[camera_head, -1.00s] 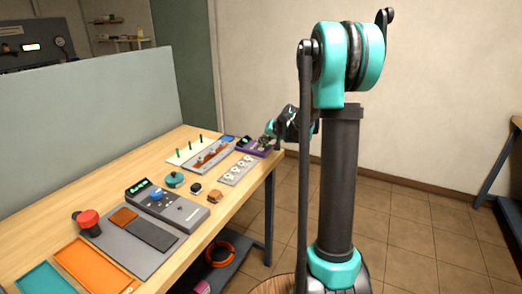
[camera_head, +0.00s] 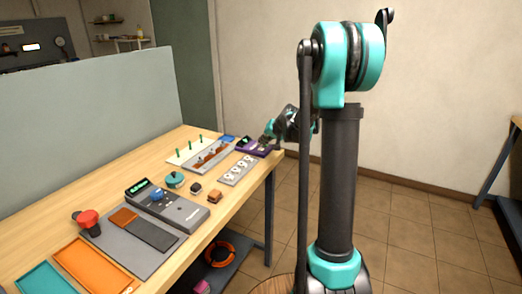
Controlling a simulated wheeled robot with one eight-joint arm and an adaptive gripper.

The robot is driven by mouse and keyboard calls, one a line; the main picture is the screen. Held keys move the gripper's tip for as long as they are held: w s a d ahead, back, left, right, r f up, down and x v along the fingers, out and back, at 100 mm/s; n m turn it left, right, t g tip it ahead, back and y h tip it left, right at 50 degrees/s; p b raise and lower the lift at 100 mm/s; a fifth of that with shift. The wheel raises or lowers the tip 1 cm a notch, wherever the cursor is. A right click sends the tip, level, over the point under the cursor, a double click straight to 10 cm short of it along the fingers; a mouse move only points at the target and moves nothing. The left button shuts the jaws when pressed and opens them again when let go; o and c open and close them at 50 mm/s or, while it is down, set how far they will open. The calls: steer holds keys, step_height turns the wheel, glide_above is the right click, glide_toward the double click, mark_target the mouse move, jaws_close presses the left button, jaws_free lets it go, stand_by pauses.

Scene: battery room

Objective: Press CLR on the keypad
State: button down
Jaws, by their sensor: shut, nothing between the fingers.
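The purple keypad (camera_head: 254,149) sits at the far right end of the workbench, with a small green display on its upper left. Its keys are too small to read, so I cannot tell which one is CLR. My gripper (camera_head: 265,139) is shut and empty at the keypad, pointing down toward its right part. The fingertips are tiny in this view, and I cannot tell whether they touch a key. My gripper and wrist hide part of the keypad's back right side.
A grey plate with round sockets (camera_head: 238,170) lies just in front of the keypad. A grey rail panel (camera_head: 209,155) and a blue item (camera_head: 228,139) are to its left. Nearer are a grey console (camera_head: 178,211), a red button (camera_head: 88,220) and trays. A grey partition (camera_head: 90,124) borders the bench.

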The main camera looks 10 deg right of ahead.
mark_target(262, 149)
steer(key=shift+f, duration=0.2)
steer(key=shift+f, duration=0.25)
steer(key=shift+f, duration=0.4)
stand_by(0.6)
steer(key=shift+r, duration=0.85)
steer(key=shift+r, duration=0.15)
steer(key=shift+r, duration=2.35)
steer(key=shift+s, duration=0.1)
